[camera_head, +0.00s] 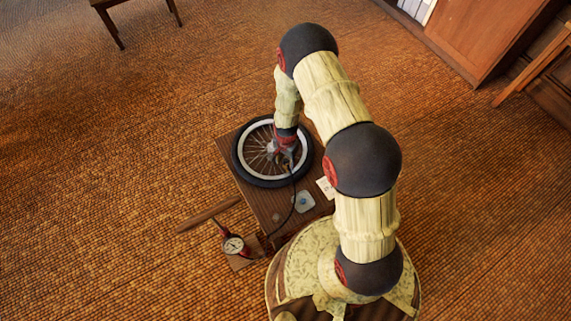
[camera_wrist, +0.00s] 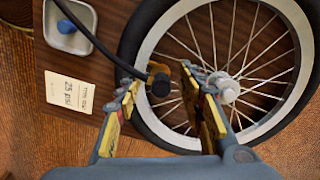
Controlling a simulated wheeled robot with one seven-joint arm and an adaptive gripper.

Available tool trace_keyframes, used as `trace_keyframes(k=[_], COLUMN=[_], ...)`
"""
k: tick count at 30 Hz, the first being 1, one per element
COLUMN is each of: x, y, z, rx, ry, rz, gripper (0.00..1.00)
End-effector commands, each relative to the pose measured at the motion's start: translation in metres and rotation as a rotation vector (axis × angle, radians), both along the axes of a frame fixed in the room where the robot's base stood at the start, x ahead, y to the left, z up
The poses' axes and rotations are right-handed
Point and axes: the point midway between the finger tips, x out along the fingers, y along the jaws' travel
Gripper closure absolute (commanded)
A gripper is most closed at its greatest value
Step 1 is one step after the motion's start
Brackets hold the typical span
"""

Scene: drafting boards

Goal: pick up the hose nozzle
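The hose nozzle (camera_wrist: 158,78) shows in the wrist view as a small black and brass-orange end on a black hose (camera_wrist: 100,42). It appears between the fingertips of my gripper (camera_wrist: 160,84), over the wheel. The fingers are apart, with a gap visible on both sides of the nozzle, so my gripper is open. I cannot tell how far below the fingertips the nozzle lies. In the head view my gripper (camera_head: 284,154) points down over the wheel (camera_head: 246,176), and the nozzle cannot be made out there.
The spoked wheel lies flat on a small wooden table (camera_head: 262,204). A note reading "25 psi" (camera_wrist: 73,92) and a small dish (camera_wrist: 82,14) are beside it. A pump with a round gauge (camera_head: 233,245) stands at the table's near left. The surrounding floor is mostly clear.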

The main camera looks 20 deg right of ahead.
Motion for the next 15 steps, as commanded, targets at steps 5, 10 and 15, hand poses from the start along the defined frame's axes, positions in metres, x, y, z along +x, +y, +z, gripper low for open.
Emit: trace_keyframes(k=[5,10,15], x=[0.0015,0.0013,0.0012], y=[0.0002,0.0002,0.0002], z=[-0.0032,-0.0029,-0.0029], rx=[0.0,0.0,0.0], ry=[-0.004,-0.002,-0.002], rz=[0.0,0.001,0.001], gripper=[0.61,0.66,0.76])
